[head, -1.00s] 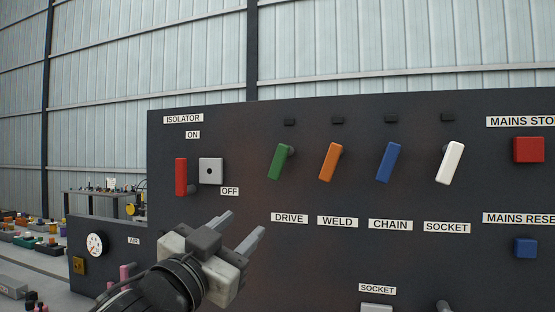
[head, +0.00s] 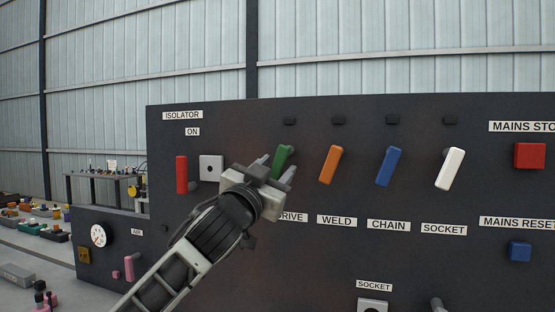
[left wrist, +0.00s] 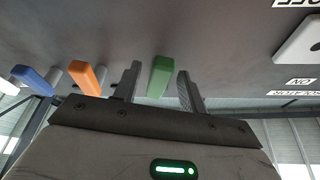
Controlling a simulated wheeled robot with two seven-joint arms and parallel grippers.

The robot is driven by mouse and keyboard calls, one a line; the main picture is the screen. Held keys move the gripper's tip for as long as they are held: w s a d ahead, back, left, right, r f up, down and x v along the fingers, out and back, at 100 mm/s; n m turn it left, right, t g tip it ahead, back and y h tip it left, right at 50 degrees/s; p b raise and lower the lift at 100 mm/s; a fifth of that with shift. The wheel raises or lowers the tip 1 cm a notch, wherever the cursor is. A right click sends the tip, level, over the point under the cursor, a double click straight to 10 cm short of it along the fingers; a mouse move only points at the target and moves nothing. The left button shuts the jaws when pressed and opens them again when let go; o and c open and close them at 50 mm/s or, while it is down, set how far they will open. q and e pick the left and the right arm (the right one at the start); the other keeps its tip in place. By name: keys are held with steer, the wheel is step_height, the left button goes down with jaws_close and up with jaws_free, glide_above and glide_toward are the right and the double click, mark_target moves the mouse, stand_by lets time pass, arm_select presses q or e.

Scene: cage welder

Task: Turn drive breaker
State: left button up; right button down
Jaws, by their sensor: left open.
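The drive breaker is the green handle (head: 283,158) on the dark panel, above the DRIVE label, which my gripper partly covers. It slants with its top toward the right. My left gripper (head: 276,170) is open at the green handle, one finger to each side of it in the head view. In the left wrist view the green handle (left wrist: 160,76) stands between the two open fingers of my left gripper (left wrist: 161,85), with gaps showing on both sides. The lower part of the handle is hidden in the head view. My right gripper is not in view.
The orange WELD handle (head: 333,165) is close on the right, then the blue CHAIN handle (head: 388,167) and white SOCKET handle (head: 450,168). The red isolator handle (head: 181,174) and its grey plate (head: 210,168) are left. Red (head: 529,155) and blue (head: 520,251) mains buttons are far right.

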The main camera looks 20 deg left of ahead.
arm_select(q)
steer(key=shift+w+d+r, duration=0.15)
steer(key=shift+w+r, duration=0.05)
steer(key=shift+w, duration=0.35)
jaws_close()
